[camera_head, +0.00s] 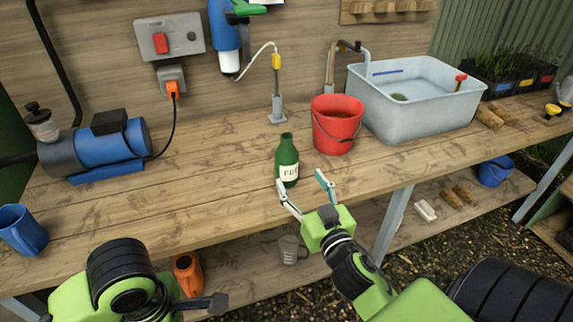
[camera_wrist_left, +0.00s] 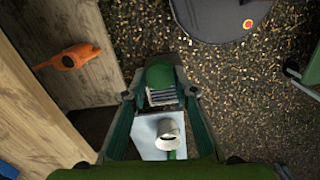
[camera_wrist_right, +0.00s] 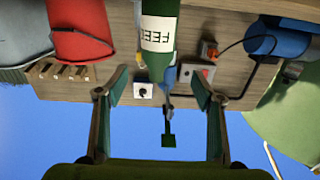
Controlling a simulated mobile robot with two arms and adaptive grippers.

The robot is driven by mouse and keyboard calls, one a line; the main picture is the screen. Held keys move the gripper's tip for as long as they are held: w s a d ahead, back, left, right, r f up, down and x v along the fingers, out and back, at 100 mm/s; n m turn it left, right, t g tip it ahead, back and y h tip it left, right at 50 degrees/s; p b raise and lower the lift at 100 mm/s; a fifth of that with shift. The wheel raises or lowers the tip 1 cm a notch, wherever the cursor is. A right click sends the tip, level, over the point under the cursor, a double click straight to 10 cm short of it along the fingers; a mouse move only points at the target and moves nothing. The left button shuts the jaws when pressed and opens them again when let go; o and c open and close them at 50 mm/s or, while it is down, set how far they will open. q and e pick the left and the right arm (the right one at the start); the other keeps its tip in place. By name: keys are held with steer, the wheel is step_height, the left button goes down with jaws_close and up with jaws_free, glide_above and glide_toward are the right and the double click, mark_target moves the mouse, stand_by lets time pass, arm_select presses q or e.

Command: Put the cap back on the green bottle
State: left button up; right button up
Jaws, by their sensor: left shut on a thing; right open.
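The green bottle (camera_head: 287,163) stands upright on the bench. Its neck looks open and its label reads FEED. It also shows upside down in the right wrist view (camera_wrist_right: 158,30). My right gripper (camera_head: 305,189) is open and empty just in front of the bottle, with its fingers toward it. The fingers are apart in the right wrist view (camera_wrist_right: 160,82). My left gripper (camera_wrist_left: 160,98) is low, beyond the bench's front edge at the left. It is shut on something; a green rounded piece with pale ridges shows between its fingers. I cannot tell whether this is the cap.
A red bucket (camera_head: 337,124) stands close right of the bottle, with a grey basin (camera_head: 412,98) behind it. A metal stand with a cable (camera_head: 277,106) is behind the bottle. A blue pump (camera_head: 110,148) and blue mug (camera_head: 22,230) stand left.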

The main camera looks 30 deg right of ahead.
mark_target(289, 162)
steer(key=shift+w, duration=0.1)
arm_select(q)
steer(key=shift+r, duration=0.15)
steer(key=shift+r+p, duration=0.45)
steer(key=shift+p, duration=0.2)
arm_select(e)
steer(key=x, duration=0.6)
steer(key=shift+d, duration=0.1)
steer(key=shift+w+d, duration=0.1)
steer(key=shift+w, duration=0.15)
arm_select(q)
steer(key=shift+r+p, duration=0.5)
arm_select(e)
steer(key=shift+d+f+x, duration=0.1)
steer(key=shift+x, duration=1.2)
steer(key=shift+d+f+x, duration=0.1)
steer(key=shift+x, duration=1.25)
steer(key=shift+s, duration=0.1)
steer(key=shift+r, duration=0.1)
steer(key=c, duration=1.4)
